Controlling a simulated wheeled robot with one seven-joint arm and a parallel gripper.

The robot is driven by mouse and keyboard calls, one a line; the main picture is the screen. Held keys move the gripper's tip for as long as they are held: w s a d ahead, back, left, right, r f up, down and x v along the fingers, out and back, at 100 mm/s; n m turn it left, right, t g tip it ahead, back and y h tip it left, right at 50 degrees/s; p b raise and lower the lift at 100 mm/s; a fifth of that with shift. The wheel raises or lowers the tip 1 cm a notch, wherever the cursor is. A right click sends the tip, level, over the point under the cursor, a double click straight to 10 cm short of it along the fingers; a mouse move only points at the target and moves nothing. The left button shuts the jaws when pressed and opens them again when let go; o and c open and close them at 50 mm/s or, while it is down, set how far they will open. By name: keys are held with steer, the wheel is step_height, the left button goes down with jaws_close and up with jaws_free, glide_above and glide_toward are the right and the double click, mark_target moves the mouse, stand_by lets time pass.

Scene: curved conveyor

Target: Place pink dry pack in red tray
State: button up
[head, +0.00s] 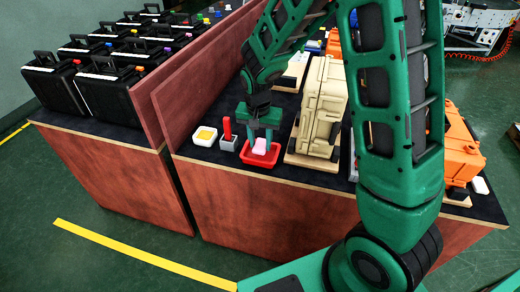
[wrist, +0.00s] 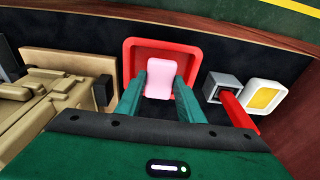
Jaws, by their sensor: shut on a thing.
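The pink dry pack (wrist: 159,77) is between the two green fingers of my gripper (wrist: 160,88), which is shut on it. In the wrist view the pack appears inside the outline of the red tray (wrist: 188,48). In the head view the pink pack (head: 260,146) shows between the fingertips, low over the red tray (head: 261,161). I cannot tell whether the pack touches the tray floor. My gripper (head: 259,145) points down at the tray, and its fingers hide part of the tray's sides.
A grey holder (head: 228,143) with a red upright piece and a white tray with a yellow inside (head: 205,136) stand left of the red tray. A tan case (head: 322,108) on a wooden board stands close on the right. The table's front edge is near.

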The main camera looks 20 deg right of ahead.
mark_target(260, 146)
steer(key=shift+f, duration=1.75)
steer(key=o, duration=1)
steer(key=shift+f, duration=0.1)
step_height(260, 146, up, 12)
steer(key=s+a, duration=0.1)
steer(key=s, duration=0.1)
steer(key=s+d+r, duration=0.4)
steer(key=s+d, duration=0.1)
steer(key=d, duration=0.3)
steer(key=shift+n+g+y, duration=0.4)
steer(key=shift+g+y, duration=0.2)
steer(key=shift+g, duration=0.1)
steer(key=s+d+r, duration=0.1)
steer(key=s+d, duration=0.2)
steer(key=s, duration=0.5)
steer(key=s+d+r, duration=0.1)
steer(key=s+d, duration=0.3)
steer(key=s, duration=0.4)
steer(key=s+d+r, duration=0.1)
steer(key=s+d, duration=0.2)
steer(key=s, duration=0.5)
steer(key=shift+s+d+r, duration=0.15)
steer(key=shift+d, duration=0.15)
